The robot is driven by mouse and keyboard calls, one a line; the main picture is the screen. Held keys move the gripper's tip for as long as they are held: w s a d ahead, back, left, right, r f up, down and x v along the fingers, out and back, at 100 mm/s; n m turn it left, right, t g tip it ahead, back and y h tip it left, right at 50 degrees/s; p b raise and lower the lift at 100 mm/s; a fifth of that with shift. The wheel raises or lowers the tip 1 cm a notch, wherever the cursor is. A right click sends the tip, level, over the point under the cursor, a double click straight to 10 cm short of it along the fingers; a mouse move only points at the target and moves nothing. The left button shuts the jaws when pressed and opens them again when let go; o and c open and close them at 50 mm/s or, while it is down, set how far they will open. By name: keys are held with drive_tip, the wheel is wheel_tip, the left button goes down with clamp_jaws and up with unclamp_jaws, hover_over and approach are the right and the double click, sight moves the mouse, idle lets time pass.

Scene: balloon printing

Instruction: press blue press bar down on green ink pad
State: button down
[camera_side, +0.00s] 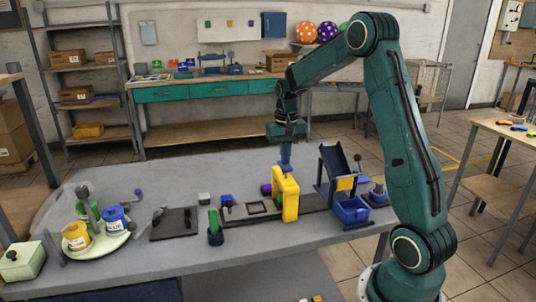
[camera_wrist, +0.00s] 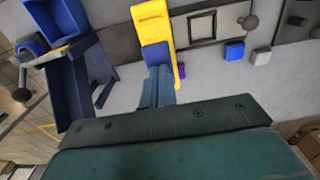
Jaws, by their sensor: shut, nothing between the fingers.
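My gripper (camera_side: 286,158) is shut and empty, pointing down over the yellow press frame (camera_side: 291,200). In the wrist view, my gripper's closed fingers (camera_wrist: 158,76) reach the near end of the blue press bar (camera_wrist: 155,55), which sits against the yellow frame (camera_wrist: 152,12). Fingers and bar overlap there, and I cannot tell whether they touch. In the side view the bar is hard to separate from the fingers. I cannot make out a green ink pad under the press. A dark holder with a green-topped piece (camera_side: 213,221) stands left of the frame.
A dark track with a square frame (camera_side: 257,207) runs beside the press. A blue bin (camera_side: 351,210) with a sloped chute stands right. Small purple (camera_side: 266,189) and blue (camera_side: 226,199) blocks lie behind the track. A round tray with ink jars (camera_side: 110,245) is at left.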

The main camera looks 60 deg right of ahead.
drive_tip(key=shift+f, duration=1.25)
wheel_tip(320, 180, up, 12)
drive_tip(key=shift+f, duration=0.15)
idle(1.0)
drive_tip(key=s+a+r+n+t, duration=0.1)
drive_tip(key=s+a+r+n, duration=0.2)
drive_tip(key=a, duration=0.5)
drive_tip(key=s+a+r+n+t, duration=0.1)
drive_tip(key=s+a+r+t, duration=0.15)
drive_tip(key=s+a, duration=0.4)
drive_tip(key=s+a+f+n+t, duration=0.2)
drive_tip(key=s+a+n, duration=0.3)
drive_tip(key=s+a, duration=0.5)
drive_tip(key=shift+s+a+f, duration=0.15)
drive_tip(key=shift+s+f, duration=0.1)
drive_tip(key=shift+s, duration=0.55)
